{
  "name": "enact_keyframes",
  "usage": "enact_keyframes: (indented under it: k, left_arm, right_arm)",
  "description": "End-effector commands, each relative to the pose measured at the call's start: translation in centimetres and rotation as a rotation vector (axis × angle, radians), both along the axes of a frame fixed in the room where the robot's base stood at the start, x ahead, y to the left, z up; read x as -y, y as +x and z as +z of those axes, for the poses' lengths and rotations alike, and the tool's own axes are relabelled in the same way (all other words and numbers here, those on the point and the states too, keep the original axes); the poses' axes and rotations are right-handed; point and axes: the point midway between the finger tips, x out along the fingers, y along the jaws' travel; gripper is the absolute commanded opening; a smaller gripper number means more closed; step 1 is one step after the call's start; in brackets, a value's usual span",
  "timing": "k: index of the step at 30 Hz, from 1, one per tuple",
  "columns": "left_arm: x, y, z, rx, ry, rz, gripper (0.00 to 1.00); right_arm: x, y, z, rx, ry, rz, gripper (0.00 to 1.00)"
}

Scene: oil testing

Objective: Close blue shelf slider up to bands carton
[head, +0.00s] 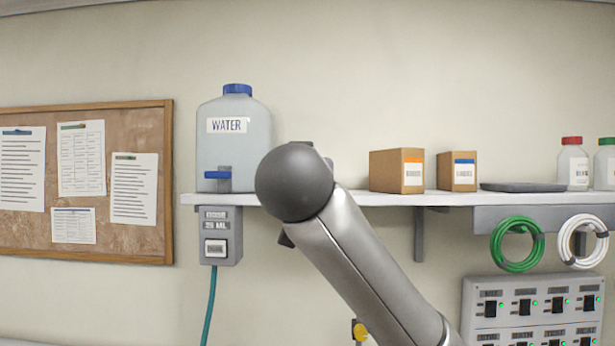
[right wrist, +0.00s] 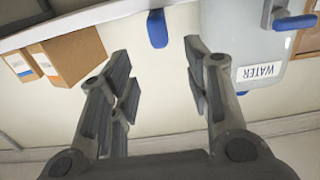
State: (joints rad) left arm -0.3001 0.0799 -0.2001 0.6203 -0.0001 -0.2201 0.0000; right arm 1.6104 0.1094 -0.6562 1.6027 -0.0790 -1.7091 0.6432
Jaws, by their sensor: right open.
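In the right wrist view, which is upside down, a blue slider (right wrist: 157,28) sits at the shelf edge. It lies between the fingers' directions, beyond the tips and apart from them. My right gripper (right wrist: 158,72) is open and empty. In the head view my right arm hides the slider and most of that gripper. Two cartons stand on the white shelf (head: 370,199): one with an orange label (head: 392,171) and one with a blue label (head: 455,172). Their print is too small to read. The orange-label carton (right wrist: 75,52) also shows in the wrist view. My left gripper is out of view.
A water tank (head: 245,130) with a blue tap (head: 225,174) stands at the shelf's left end. A flat grey tray (head: 522,187) and bottles (head: 573,165) stand at the right. A grey control box (head: 220,235) and green hose (head: 517,244) hang below.

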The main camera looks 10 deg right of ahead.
Motion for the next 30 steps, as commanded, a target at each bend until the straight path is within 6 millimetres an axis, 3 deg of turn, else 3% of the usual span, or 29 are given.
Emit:
enact_keyframes:
  k: [16,21,30]
  left_arm:
    - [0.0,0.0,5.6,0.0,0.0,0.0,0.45]
    - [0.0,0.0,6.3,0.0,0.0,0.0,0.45]
    - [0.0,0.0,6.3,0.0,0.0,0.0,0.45]
  right_arm:
    - [2.1,8.3,0.3,-0.004,-0.001,-0.002,0.45]
    - [2.3,9.6,0.0,-0.004,0.0,0.0,0.45]
    - [2.4,9.9,-0.1,-0.002,0.0,0.001,0.45]
